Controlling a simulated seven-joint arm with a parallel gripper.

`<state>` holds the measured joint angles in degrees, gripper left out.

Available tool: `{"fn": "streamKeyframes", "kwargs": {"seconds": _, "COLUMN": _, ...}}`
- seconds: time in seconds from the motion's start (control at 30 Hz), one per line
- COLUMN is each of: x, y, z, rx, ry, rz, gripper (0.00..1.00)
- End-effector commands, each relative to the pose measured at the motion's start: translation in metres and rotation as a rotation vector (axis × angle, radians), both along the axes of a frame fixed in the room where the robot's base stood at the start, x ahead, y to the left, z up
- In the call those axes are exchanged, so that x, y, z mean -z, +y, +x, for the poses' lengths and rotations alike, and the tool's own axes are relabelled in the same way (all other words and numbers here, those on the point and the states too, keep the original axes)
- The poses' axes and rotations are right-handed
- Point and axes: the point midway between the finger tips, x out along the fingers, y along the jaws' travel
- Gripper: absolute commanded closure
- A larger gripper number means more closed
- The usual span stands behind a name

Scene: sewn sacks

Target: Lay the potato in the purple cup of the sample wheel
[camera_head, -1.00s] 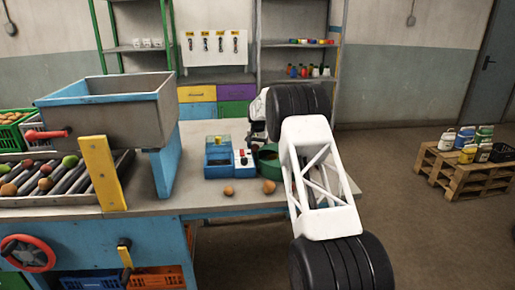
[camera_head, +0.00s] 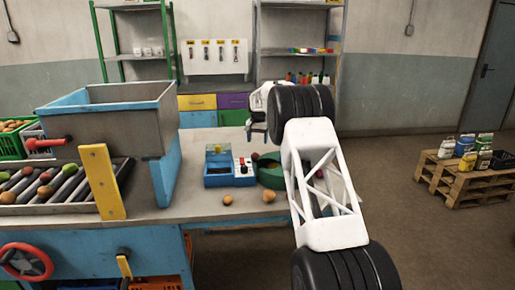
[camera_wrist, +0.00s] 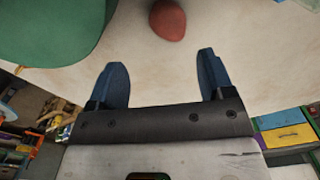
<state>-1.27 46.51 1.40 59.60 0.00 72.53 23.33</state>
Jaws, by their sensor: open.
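My gripper (camera_head: 257,131) is at the back of the bench, above the table behind the blue device; its jaws are apart and empty. In the wrist view the two blue fingers (camera_wrist: 160,80) stand open. A reddish-brown rounded object (camera_wrist: 168,20), perhaps the potato, lies on the table just beyond the fingertips, not between them. In the head view a small reddish object (camera_head: 254,156) shows between the blue device and a green round container (camera_head: 271,172). Two brownish round items lie in front, one left (camera_head: 228,200) and one right (camera_head: 269,196).
A blue device (camera_head: 230,172) with a red button stands left of the green container, which also shows in the wrist view (camera_wrist: 45,30). A grey hopper (camera_head: 110,115) and a roller conveyor (camera_head: 55,195) with produce fill the left.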

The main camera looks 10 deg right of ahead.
Motion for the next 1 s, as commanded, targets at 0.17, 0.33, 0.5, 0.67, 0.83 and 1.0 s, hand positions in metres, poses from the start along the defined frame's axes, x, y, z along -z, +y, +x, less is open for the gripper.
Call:
{"fn": "streamKeyframes", "kwargs": {"seconds": 0.17, "x": -0.021, "y": 0.000, "z": 0.000, "rx": 0.000, "ry": -0.001, "rz": 0.000, "gripper": 0.25}}
{"fn": "streamKeyframes", "kwargs": {"seconds": 0.33, "x": -0.030, "y": 0.000, "z": 0.000, "rx": 0.000, "ry": -0.001, "rz": 0.000, "gripper": 0.25}}
{"fn": "streamKeyframes", "kwargs": {"seconds": 0.5, "x": -0.032, "y": 0.000, "z": 0.000, "rx": 0.000, "ry": 0.000, "rz": 0.000, "gripper": 0.25}}
{"fn": "streamKeyframes", "kwargs": {"seconds": 0.67, "x": -0.031, "y": 0.000, "z": 0.000, "rx": 0.000, "ry": 0.000, "rz": 0.000, "gripper": 0.25}}
{"fn": "streamKeyframes", "kwargs": {"seconds": 0.83, "x": -0.031, "y": 0.000, "z": 0.000, "rx": 0.000, "ry": 0.000, "rz": 0.000, "gripper": 0.25}}
{"fn": "streamKeyframes", "kwargs": {"seconds": 1.0, "x": -0.031, "y": 0.000, "z": 0.000, "rx": 0.000, "ry": 0.000, "rz": 0.000, "gripper": 0.25}}
